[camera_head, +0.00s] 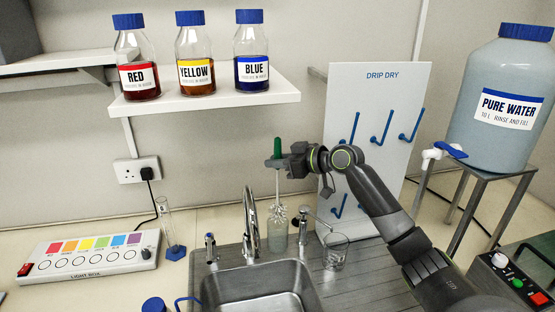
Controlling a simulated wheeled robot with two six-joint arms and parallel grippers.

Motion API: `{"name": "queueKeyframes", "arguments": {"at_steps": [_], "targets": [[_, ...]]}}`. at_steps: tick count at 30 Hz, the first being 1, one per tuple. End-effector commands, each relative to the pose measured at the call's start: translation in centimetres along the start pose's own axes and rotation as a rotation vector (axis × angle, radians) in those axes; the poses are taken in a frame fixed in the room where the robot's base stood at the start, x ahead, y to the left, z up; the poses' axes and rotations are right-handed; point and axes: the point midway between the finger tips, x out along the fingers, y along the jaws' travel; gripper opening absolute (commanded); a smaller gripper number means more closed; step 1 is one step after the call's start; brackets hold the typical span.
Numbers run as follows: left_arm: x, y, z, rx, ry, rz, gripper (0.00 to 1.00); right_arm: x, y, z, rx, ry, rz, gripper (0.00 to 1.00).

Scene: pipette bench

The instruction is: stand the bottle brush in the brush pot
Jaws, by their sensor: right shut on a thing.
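My right gripper (277,163) is shut on the bottle brush, just below its green handle (277,147). The brush hangs upright, with its pale bristles (277,212) pointing down. A translucent, greenish-grey pot (277,240), which looks like the brush pot, stands behind the sink beside the tap. The bristles line up with the pot's mouth, and their lower end appears at or inside it; the exact depth is hard to tell. My left gripper is not in view.
A glass beaker (335,250) is on the drainer. The drip-dry board (375,140) stands behind my right arm. A shelf (205,104) with dye bottles is upper left.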

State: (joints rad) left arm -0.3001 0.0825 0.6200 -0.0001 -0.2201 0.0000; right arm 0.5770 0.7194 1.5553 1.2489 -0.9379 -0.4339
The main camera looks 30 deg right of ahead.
Motion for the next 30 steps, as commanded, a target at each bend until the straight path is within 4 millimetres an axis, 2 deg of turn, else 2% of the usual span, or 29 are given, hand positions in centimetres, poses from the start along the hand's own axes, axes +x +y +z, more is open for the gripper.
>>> {"name": "queueKeyframes", "arguments": {"at_steps": [1,18,30], "targets": [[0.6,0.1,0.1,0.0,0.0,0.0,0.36,0.2,0.0,0.7,0.001,0.0,0.0,0.0],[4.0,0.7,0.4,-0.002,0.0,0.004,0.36,1.6,0.0,5.0,0.001,-0.001,-0.001,0.0],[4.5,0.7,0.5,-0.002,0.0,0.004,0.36,1.8,0.0,5.7,0.0,0.0,-0.001,0.0]]}}
